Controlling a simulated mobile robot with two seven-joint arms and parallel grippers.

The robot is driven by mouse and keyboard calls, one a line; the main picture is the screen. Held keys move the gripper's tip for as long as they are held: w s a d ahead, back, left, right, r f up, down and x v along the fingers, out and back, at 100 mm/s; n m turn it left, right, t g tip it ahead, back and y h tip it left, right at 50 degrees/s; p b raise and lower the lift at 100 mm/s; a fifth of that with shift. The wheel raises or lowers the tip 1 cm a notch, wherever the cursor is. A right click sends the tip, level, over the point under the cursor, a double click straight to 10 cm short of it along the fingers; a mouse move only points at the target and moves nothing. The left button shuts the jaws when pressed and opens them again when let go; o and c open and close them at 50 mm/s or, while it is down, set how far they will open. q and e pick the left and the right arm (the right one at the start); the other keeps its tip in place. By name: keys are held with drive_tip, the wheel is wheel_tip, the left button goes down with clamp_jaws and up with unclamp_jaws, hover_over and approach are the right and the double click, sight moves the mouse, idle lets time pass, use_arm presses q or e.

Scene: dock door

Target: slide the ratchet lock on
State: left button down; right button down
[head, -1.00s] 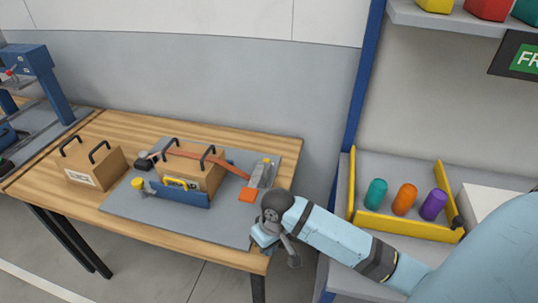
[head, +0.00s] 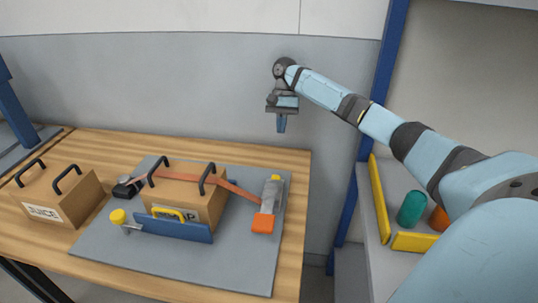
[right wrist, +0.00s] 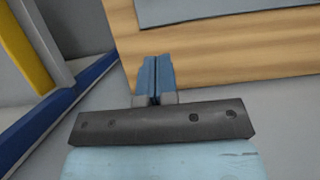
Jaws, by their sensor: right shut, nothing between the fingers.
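The ratchet (head: 269,202) is a grey body with an orange end (head: 263,223) at the right of the grey mat. A small yellow piece (head: 275,178) shows at its far end; I cannot tell its exact position on the body. An orange strap (head: 228,187) runs from the ratchet over a brown box (head: 186,198) with black handles. My right gripper (head: 281,127) is raised above the far right of the table, apart from the ratchet, pointing down. Its blue fingers are shut and empty in the right wrist view (right wrist: 154,78). My left gripper is out of view.
A box labelled JUICE (head: 62,197) stands at the left of the wooden table (head: 120,148). A blue plate (head: 172,228) with a yellow handle stands before the strapped box, and a yellow knob (head: 118,216) is beside it. A yellow-edged shelf with coloured items is at right.

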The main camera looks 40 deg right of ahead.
drive_tip(key=b+x, duration=0.1)
drive_tip(key=x, duration=0.9)
drive_tip(key=shift+s+b, duration=0.15)
drive_tip(key=shift+b, duration=0.2)
drive_tip(key=s+a, duration=0.2)
drive_tip(key=shift+a+r, duration=0.15)
drive_tip(key=shift+a, duration=0.2)
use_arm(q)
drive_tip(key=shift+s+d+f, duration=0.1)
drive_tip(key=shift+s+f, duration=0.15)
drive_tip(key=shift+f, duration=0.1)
use_arm(e)
drive_tip(key=shift+s+a, duration=0.15)
drive_tip(key=shift+a, duration=0.1)
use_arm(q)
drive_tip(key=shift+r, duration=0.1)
